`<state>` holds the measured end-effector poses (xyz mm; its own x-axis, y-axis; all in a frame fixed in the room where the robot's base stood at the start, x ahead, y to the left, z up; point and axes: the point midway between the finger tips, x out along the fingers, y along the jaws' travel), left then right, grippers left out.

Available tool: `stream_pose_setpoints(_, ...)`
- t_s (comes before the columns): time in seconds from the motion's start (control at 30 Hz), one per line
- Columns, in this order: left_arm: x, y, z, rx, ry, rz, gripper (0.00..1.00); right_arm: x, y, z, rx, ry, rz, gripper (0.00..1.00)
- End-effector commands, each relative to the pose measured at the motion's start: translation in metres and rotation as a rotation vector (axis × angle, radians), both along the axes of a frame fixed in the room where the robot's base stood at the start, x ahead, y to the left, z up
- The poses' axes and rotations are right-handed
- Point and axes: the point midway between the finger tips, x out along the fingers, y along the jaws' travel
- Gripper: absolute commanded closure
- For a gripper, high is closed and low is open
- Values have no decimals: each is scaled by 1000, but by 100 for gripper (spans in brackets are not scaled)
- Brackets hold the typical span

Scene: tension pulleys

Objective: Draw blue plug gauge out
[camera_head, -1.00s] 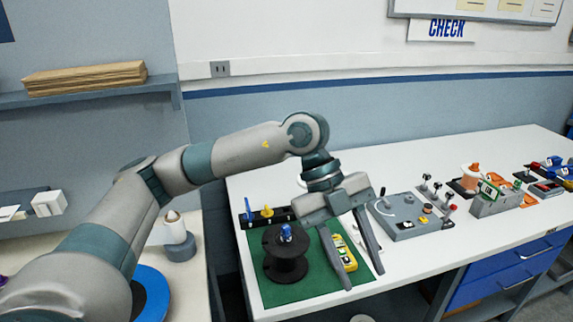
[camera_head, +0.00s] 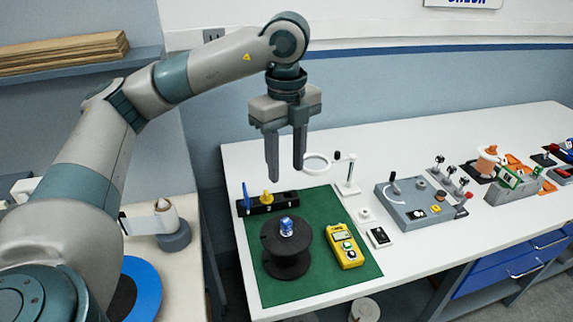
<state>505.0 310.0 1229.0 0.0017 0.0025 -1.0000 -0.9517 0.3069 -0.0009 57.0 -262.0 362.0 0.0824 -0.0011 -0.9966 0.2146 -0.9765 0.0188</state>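A black block (camera_head: 282,205) at the back left of the green mat (camera_head: 350,285) holds a thin upright blue piece (camera_head: 246,197) at its left end and a yellow-handled piece (camera_head: 267,197) beside it. A black spool (camera_head: 286,262) stands on the mat with a short blue piece (camera_head: 287,227) in its top centre. I cannot tell for sure which blue piece is the plug gauge. My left gripper (camera_head: 286,172) hangs fingers down, open and empty, above and behind the block, apart from both blue pieces. My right gripper is out of view.
A yellow meter (camera_head: 345,246) lies right of the spool. A ring magnifier on a stand (camera_head: 348,175) is near the gripper's right. A grey control box (camera_head: 414,203) and several fixtures stand farther right. The front right of the mat is bare.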

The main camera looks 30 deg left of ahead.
Motion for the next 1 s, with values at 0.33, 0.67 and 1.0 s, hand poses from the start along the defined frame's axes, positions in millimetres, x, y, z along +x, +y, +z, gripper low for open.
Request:
stream_pose_setpoints(0.33,0,0,-16,0,3,-1,61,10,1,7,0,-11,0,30)
stream_pose_setpoints(0.67,-1,0,-63,0,5,0,61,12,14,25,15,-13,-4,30)
stream_pose_setpoints(1.0,-1,0,-119,0,5,-2,61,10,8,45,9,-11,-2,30)
